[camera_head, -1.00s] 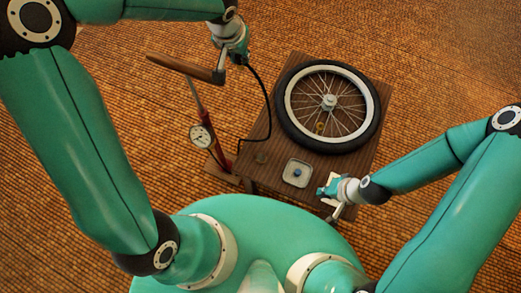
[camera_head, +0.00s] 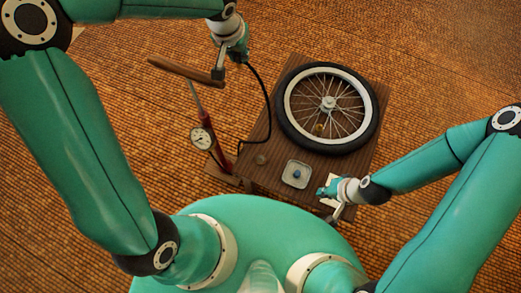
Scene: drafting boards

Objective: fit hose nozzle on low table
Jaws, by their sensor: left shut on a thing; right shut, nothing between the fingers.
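My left gripper (camera_head: 238,57) is shut at the upper end of the black hose (camera_head: 267,103), above the table's far left corner. The hose nozzle itself is hidden by the fingers. The hose runs down from there to the red pump (camera_head: 216,145), which has a wooden handle (camera_head: 180,68) and a round gauge (camera_head: 201,138). A spoked wheel (camera_head: 282,98) with a black tyre lies flat on the low wooden table (camera_head: 268,150). A small brass-coloured part (camera_head: 319,129) shows among its near spokes. My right gripper (camera_head: 325,191) is shut and empty by the table's near right edge.
A square pale dish (camera_head: 287,181) with a small blue piece (camera_head: 297,174) in it sits on the table's near part. A small dull round item (camera_head: 261,159) lies left of it.

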